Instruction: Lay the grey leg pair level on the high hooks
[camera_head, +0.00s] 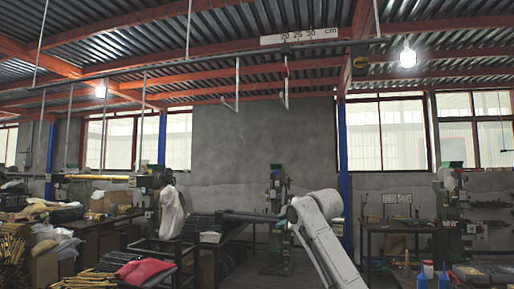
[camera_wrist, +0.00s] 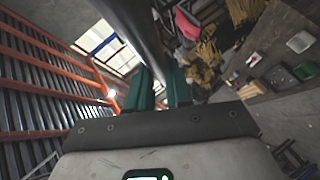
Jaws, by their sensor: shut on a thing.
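The grey leg pair shows in the wrist view as a dark grey tube (camera_wrist: 148,38) running up out of the picture from between the green fingers. My gripper (camera_wrist: 160,88) is shut on it. In the head view a dark grey bar (camera_head: 252,217) sticks out level to the left of my white arm, well below the hooks. My fingers are hard to make out there, behind the arm's end. Two pale high hooks, a left one (camera_head: 237,85) and a right one (camera_head: 286,82), hang from the overhead rail with small feet at their lower ends. Nothing lies on them.
A white centimetre scale (camera_head: 299,37) is fixed near the rail (camera_head: 215,60). Benches and a crate with a red bag (camera_head: 145,271) stand at the lower left. A rivet press (camera_head: 277,205) stands behind my arm. The air below the hooks is clear.

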